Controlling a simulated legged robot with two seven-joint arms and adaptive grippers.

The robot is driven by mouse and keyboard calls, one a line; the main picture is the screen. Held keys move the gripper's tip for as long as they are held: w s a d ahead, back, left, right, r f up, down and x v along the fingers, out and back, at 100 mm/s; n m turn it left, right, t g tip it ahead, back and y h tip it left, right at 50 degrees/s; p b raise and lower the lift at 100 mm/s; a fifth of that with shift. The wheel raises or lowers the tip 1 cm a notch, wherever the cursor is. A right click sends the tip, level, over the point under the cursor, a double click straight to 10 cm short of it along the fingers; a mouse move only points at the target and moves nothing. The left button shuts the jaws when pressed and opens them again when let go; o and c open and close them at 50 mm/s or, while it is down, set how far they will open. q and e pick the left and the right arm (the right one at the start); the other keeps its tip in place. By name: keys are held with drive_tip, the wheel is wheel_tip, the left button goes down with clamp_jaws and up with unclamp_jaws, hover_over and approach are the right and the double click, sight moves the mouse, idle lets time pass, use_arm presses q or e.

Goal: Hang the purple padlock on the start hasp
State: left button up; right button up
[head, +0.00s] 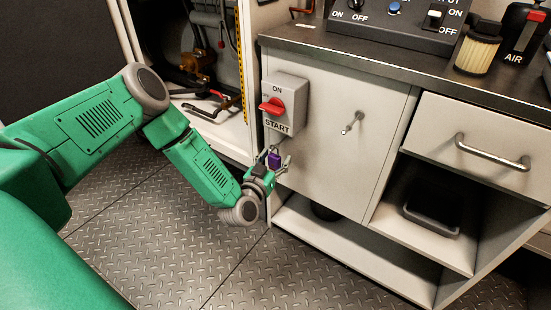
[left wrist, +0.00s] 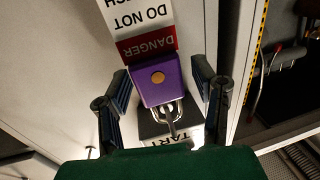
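The purple padlock (head: 274,160) is just below the grey START switch box (head: 289,103) with its red handle. In the left wrist view the padlock (left wrist: 158,78) sits between my left gripper's fingers (left wrist: 162,95), with a gap on each side. The gripper is open. It also shows in the head view (head: 272,172), close to the cabinet front. The padlock's shackle (left wrist: 163,110) overlaps a metal hasp piece (left wrist: 173,128) by the START label. The shackle looks to be around the hasp, but the exact threading is too small to tell. My right gripper is not in view.
A red and white DANGER tag (left wrist: 145,35) lies beyond the padlock in the left wrist view. The cabinet door (head: 345,140) has a small protruding handle (head: 352,122). An open bay with pipes is at the left. Floor in front is clear.

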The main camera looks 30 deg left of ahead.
use_arm(q)
drive_tip(key=shift+s, duration=0.1)
drive_tip(key=s+d, duration=0.1)
drive_tip(key=s, duration=1)
drive_tip(key=shift+s+d, duration=0.3)
drive_tip(key=shift+d, duration=0.05)
drive_tip(key=s+d+f+m+g+h, duration=0.1)
drive_tip(key=s+d+f+g+h, duration=0.15)
drive_tip(key=d, duration=0.25)
drive_tip(key=s+d+f+m+g+h, duration=0.1)
drive_tip(key=d+f+g+h, duration=0.1)
drive_tip(key=d+f+h, duration=0.15)
drive_tip(key=s+d+f+g, duration=0.1)
drive_tip(key=s+f+g, duration=0.1)
drive_tip(key=s+g, duration=0.15)
drive_tip(key=s+d+f+m+g, duration=0.1)
drive_tip(key=s+g, duration=0.1)
drive_tip(key=s, duration=0.3)
drive_tip(key=s+d+f+g, duration=0.1)
drive_tip(key=s+f+g, duration=0.1)
drive_tip(key=s+g, duration=0.15)
drive_tip(key=s+a+r+g+y, duration=0.2)
drive_tip(key=s+a+g+y, duration=0.3)
drive_tip(key=s, duration=0.5)
wheel_tip(320, 180, up, 14)
drive_tip(key=t+h+p, duration=0.1)
drive_tip(key=p, duration=1.3)
drive_tip(key=shift+a+n+h, duration=0.3)
drive_tip(key=shift+n, duration=0.1)
drive_tip(key=shift+w, duration=0.1)
